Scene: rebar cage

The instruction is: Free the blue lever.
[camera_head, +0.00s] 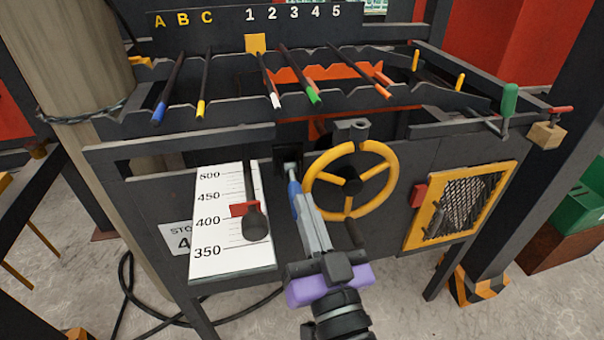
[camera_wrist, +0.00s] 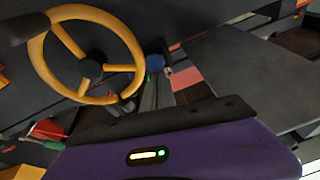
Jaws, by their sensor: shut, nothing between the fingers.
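The blue lever (camera_head: 294,188) sticks out of a dark square opening in the front panel, just left of the yellow handwheel. It has a bright metal shaft and a blue grip; its lower part is hidden by my gripper. My gripper (camera_head: 301,203) reaches up to the blue grip from below, shut and empty. In the wrist view a rounded blue end (camera_wrist: 155,62) shows just beyond my fingers (camera_wrist: 151,88). I cannot tell whether they touch it.
The yellow handwheel (camera_head: 387,199) is close on the right. A black lever with a dark knob (camera_head: 255,224) hangs over the white scale (camera_head: 213,254) on the left. Several colour-tipped rods lie across the notched rack (camera_head: 230,112) above. A yellow-framed mesh hatch (camera_head: 411,236) is farther right.

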